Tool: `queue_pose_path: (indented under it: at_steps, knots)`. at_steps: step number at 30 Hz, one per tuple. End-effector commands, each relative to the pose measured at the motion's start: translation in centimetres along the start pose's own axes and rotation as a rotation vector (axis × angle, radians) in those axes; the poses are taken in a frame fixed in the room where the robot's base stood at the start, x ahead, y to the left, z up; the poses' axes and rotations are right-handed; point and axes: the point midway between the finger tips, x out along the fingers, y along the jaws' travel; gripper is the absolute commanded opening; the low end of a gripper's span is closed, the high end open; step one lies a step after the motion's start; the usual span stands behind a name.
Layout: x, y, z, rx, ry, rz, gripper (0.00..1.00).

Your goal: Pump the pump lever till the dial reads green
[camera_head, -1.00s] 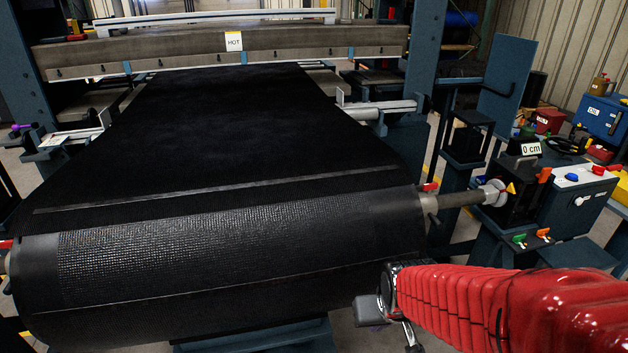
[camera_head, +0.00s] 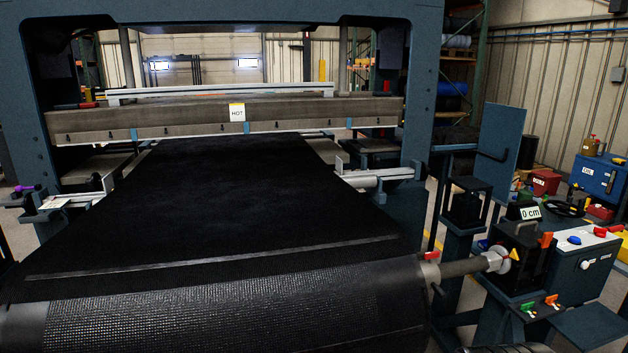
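I cannot make out the pump lever or a dial with a green zone in this view. My gripper is not in view.
The belt (camera_head: 230,200) fills the middle and ends on a roller in front. The press beam (camera_head: 330,112) with a "HOT" sign spans it. A blue "OIL" box (camera_head: 598,178) and a red box (camera_head: 545,182) stand at the far right.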

Motion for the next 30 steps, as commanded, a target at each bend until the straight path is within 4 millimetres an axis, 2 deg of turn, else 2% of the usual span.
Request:
queue_pose_path:
  at_steps: [10,23,30]
  knots:
    - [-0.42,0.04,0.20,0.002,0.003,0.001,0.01]
    - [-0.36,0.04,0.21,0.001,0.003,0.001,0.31]
    - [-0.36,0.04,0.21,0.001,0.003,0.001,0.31]
